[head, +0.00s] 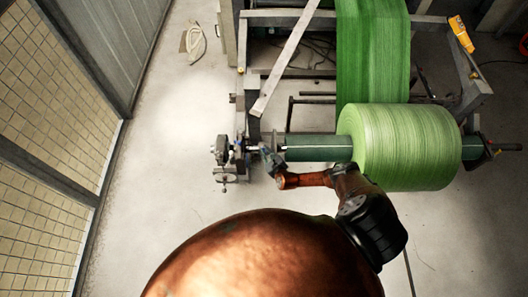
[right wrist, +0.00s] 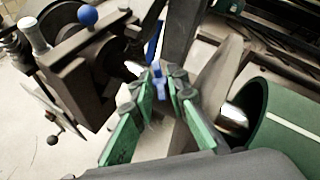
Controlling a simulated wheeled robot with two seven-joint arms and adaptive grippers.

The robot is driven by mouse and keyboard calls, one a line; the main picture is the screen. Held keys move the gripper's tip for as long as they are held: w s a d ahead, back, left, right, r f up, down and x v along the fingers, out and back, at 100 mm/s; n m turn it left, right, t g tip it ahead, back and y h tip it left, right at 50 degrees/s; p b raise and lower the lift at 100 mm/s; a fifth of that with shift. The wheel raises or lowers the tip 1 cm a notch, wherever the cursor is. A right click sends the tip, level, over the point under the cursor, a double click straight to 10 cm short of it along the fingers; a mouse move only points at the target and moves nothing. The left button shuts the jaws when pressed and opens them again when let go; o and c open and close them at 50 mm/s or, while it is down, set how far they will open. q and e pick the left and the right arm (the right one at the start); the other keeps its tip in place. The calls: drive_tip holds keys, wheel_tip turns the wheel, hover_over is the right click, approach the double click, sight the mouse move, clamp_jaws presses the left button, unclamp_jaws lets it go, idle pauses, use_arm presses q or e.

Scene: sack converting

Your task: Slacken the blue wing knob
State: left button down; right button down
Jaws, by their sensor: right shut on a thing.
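The blue wing knob (right wrist: 159,84) is between the green-padded fingertips of my right gripper (right wrist: 160,92) in the right wrist view. The gripper is shut on it, and a blue part also rises just behind the fingertips. In the head view my right gripper (head: 268,157) is at the left end of the dark green roll shaft (head: 318,148), beside the bearing block (head: 223,150). The fingertips and knob are too small there to make out. My left gripper is not in view.
A blue ball knob (right wrist: 87,15) stands on the dark clamp block (right wrist: 88,70). A large green roll (head: 408,148) sits on the shaft, with green web (head: 372,50) running up from it. A yellow device (head: 461,34) hangs on the frame.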

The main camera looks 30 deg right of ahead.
drive_tip(key=n, duration=0.1)
drive_tip(key=n+y+b, duration=0.1)
drive_tip(key=n, duration=0.1)
drive_tip(key=n+y, duration=0.1)
drive_tip(key=shift+w+d+r+n+g+b, duration=0.2)
drive_tip(key=shift+d+n+g+b, duration=0.1)
drive_tip(key=shift+g, duration=0.1)
drive_tip(key=shift+n+y, duration=0.3)
drive_tip(key=shift+y, duration=0.1)
drive_tip(key=c, duration=1.9)
unclamp_jaws()
drive_tip(key=shift+a, duration=0.15)
drive_tip(key=shift+f, duration=0.1)
drive_tip(key=shift+s, duration=0.2)
drive_tip(key=shift+s, duration=0.25)
drive_tip(key=shift+r+v, duration=0.15)
drive_tip(key=shift+v, duration=1.7)
drive_tip(key=shift+r+v, duration=0.15)
drive_tip(key=shift+v, duration=1.7)
drive_tip(key=shift+w, duration=0.25)
